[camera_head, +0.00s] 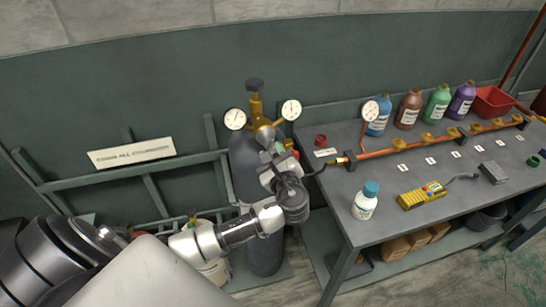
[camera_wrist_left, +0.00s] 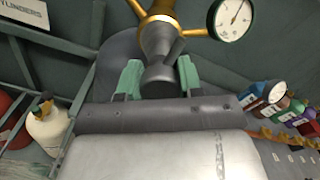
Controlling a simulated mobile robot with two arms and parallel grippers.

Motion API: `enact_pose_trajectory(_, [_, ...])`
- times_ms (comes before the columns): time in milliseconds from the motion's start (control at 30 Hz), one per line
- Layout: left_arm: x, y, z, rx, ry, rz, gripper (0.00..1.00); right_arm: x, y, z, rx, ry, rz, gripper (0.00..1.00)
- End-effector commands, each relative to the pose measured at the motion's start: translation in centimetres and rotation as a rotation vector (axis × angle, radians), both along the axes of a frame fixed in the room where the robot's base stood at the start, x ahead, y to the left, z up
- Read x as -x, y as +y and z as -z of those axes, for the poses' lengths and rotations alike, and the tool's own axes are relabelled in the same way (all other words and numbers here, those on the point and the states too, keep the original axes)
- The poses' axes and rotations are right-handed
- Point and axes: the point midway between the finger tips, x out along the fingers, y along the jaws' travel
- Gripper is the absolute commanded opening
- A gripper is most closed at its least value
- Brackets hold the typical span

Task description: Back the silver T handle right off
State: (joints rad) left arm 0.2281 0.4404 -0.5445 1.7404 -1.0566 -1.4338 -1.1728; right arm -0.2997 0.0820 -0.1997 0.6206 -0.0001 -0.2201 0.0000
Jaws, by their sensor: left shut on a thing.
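A brass regulator (camera_head: 256,108) with two round white gauges sits on top of a tall dark grey cylinder (camera_head: 265,255). Its grey rounded front (camera_head: 265,132) faces me, and it also shows in the left wrist view (camera_wrist_left: 157,38). The silver T handle (camera_wrist_left: 158,80) sticks out of that front and looks dark grey here. My left gripper (camera_head: 279,153) is at the regulator's front, with its green finger pads (camera_wrist_left: 158,78) on either side of the handle, shut on it. The handle's crossbar is mostly hidden by the gripper. My right gripper is in neither view.
A green rack (camera_head: 95,180) with a white sign (camera_head: 132,153) is on the left. A white tank (camera_wrist_left: 48,127) stands low behind my arm.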

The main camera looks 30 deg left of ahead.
Motion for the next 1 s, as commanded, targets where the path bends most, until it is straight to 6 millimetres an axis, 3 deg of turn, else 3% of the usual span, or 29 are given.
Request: enact_pose_trajectory(1000, [0.0,-0.1,0.5,0.631,-0.736,-0.002,0.12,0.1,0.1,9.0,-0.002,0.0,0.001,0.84])
